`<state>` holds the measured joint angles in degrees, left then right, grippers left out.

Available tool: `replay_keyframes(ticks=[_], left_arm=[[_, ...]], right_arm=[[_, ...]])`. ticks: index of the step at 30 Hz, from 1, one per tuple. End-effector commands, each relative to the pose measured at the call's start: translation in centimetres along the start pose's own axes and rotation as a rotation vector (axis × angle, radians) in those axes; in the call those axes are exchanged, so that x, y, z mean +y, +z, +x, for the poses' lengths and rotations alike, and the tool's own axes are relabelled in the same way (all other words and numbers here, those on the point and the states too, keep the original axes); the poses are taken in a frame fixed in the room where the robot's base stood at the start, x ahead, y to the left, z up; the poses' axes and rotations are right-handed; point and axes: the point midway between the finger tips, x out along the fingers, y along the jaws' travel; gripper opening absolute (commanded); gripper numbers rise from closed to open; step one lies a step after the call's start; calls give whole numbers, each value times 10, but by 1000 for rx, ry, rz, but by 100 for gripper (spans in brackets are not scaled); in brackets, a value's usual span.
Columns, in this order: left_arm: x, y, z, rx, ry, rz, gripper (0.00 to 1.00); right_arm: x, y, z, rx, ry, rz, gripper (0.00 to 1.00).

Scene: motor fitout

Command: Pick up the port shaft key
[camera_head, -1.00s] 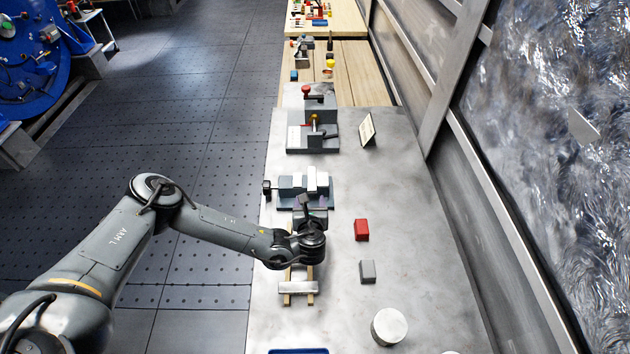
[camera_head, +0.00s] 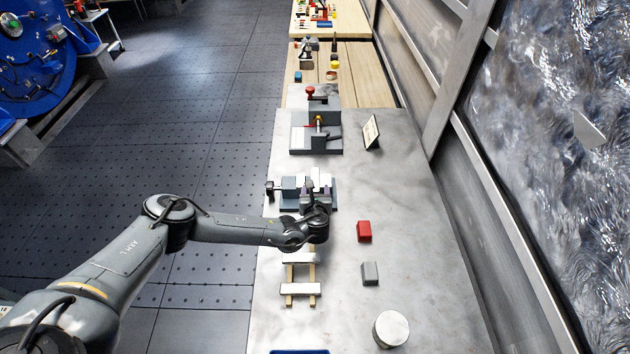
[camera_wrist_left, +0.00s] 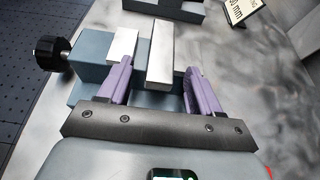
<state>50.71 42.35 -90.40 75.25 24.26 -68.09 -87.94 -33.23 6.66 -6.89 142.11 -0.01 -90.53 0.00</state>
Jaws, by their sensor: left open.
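My left gripper (camera_head: 316,196) is open over the blue-grey vise (camera_head: 289,185) on the metal bench. In the left wrist view its two purple fingers (camera_wrist_left: 157,72) point at the vise (camera_wrist_left: 90,72). A long silver bar (camera_wrist_left: 161,50) stands between the fingertips' lines, with gaps on both sides. A shorter silver block (camera_wrist_left: 123,45) is to its left, near the left finger. I cannot tell for sure which silver piece is the port shaft key, or whether a key sits between them. The fingers hide part of the vise. My right gripper is not in view.
Wooden rails with silver crosspieces (camera_head: 302,289) lie nearer on the bench. A red block (camera_head: 364,231), a grey block (camera_head: 370,273) and a round metal disc (camera_head: 391,328) stand to the right. A grey fixture (camera_head: 318,135) and a sign (camera_head: 371,132) are farther back.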

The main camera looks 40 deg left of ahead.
Motion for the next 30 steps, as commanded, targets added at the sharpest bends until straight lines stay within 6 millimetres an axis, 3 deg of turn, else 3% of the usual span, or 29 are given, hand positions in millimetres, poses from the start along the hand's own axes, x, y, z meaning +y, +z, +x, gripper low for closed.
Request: replay_keyframes(ticks=[6,18,30], left_arm=[[0,0,0,0,0,0,61],[0,0,0,0,0,1,0],[0,3,0,-2,0,-2,0]], right_arm=[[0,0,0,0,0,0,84],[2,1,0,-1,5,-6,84],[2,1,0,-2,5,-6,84]])
